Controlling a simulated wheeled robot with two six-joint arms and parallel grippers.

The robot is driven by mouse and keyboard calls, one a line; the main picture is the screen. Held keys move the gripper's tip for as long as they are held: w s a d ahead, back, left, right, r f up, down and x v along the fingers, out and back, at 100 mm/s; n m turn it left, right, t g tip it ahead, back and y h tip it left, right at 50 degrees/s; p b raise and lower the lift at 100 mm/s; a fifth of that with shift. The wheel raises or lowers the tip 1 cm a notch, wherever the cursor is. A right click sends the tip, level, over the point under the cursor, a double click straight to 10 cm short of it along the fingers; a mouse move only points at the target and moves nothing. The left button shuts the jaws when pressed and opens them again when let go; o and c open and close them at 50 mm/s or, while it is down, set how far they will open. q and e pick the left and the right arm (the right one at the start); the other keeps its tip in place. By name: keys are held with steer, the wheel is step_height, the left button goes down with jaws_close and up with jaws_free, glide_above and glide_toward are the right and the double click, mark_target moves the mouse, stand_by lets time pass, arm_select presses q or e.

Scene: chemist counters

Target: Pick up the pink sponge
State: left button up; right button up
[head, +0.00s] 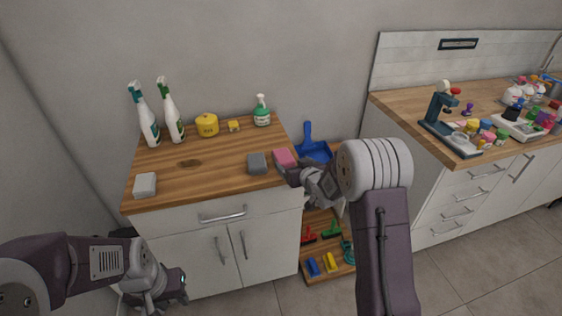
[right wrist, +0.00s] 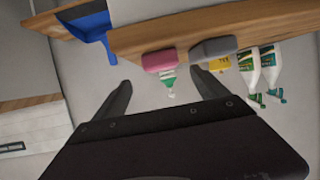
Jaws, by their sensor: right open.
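The pink sponge (head: 284,157) lies on the wooden countertop near its right front edge, partly hidden by my right gripper in the head view. My right gripper (head: 296,172) is at the counter's right edge, close to the sponge. In the right wrist view the sponge (right wrist: 158,61) is seen beyond the tips of the open right gripper (right wrist: 160,80), between their lines. Nothing is between the fingers. My left gripper (head: 168,290) hangs low in front of the cabinet, away from the sponge; its jaws are not clear.
A grey sponge (head: 257,163) lies just left of the pink one. A blue dustpan (head: 316,150) is to the right.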

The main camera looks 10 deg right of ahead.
mark_target(285, 158)
steer(key=w, duration=0.1)
steer(key=w+a+f, duration=0.1)
steer(key=w, duration=0.1)
steer(key=shift+w+a+f, duration=0.15)
steer(key=shift+w+a, duration=0.05)
steer(key=shift+w, duration=0.05)
steer(key=shift+w+d+f, duration=0.25)
steer(key=shift+w, duration=0.35)
steer(key=x, duration=0.4)
steer(key=shift+w+f, duration=0.1)
steer(key=shift+w, duration=0.15)
steer(key=shift+s, duration=0.1)
steer(key=c, duration=1.4)
